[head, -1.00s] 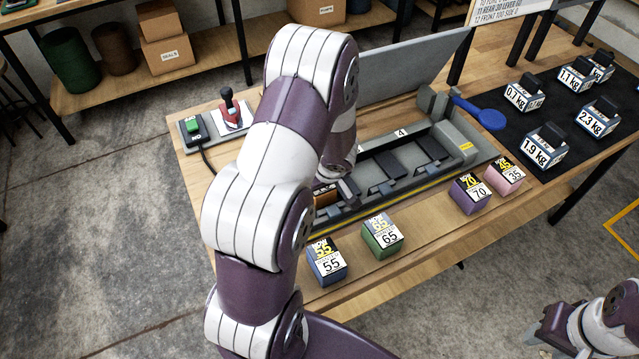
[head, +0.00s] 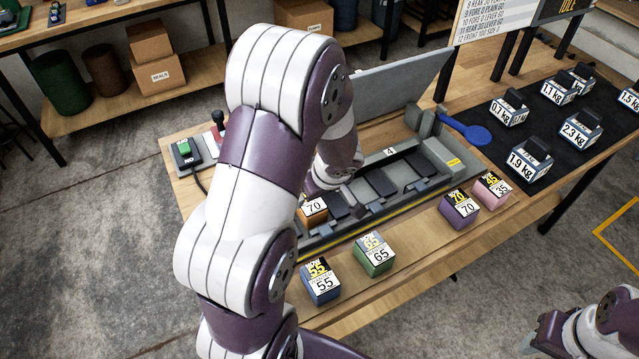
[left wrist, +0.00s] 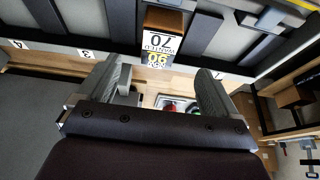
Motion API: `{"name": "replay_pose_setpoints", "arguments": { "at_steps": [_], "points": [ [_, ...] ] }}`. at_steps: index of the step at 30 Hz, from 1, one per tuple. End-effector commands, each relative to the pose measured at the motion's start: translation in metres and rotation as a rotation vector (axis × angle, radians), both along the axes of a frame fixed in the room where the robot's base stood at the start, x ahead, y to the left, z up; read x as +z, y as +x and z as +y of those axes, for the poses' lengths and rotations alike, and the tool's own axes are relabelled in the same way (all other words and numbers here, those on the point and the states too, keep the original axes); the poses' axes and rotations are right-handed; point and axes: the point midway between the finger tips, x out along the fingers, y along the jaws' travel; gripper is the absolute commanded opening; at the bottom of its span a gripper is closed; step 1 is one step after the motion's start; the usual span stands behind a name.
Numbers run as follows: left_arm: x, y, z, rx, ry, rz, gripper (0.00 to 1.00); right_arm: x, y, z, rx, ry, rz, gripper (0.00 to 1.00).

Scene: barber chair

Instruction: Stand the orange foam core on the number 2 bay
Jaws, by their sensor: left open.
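The orange foam core (head: 312,212), marked 70, stands in the near-left part of the grey bay fixture (head: 432,157). In the left wrist view the core (left wrist: 162,22) stands upright on a bay, to the right of the number 3 label (left wrist: 86,54); it hides any label behind it. My left gripper (left wrist: 162,76) is open and empty, its fingers apart and short of the core.
Blue (head: 321,283), green (head: 374,254), purple (head: 459,209) and pink (head: 492,190) cores stand along the table's front edge. Weights sit on a black mat (head: 487,145) at right. A button box (head: 186,158) and a red joystick stand at left. A raised grey lid (head: 395,88) is behind the fixture.

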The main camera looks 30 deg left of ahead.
Motion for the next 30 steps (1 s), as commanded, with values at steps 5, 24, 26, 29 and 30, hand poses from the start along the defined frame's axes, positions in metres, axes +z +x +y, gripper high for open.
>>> {"name": "replay_pose_setpoints", "arguments": {
  "at_steps": [5,24,26,29,30],
  "points": [
    [0.021,-0.005,-0.009,-0.012,-0.002,0.005,0.93,0.004,0.0,0.0,0.0,0.0,0.0,0.43],
    [0.048,-0.094,-0.127,-1.11,-0.15,0.25,0.93,0.004,0.0,0.0,0.0,0.0,0.0,0.43],
    [0.048,-0.094,-0.126,-1.109,-0.15,0.25,0.93,0.004,0.0,0.0,0.0,0.0,0.0,0.43],
    [0.048,-0.094,-0.126,-1.109,-0.149,0.25,0.93,0.004,0.0,0.0,0.0,0.0,0.0,0.43],
    [0.048,-0.093,-0.126,-1.108,-0.149,0.25,0.93,0.004,0.0,0.0,0.0,0.0,0.0,0.43]
  ]
}}
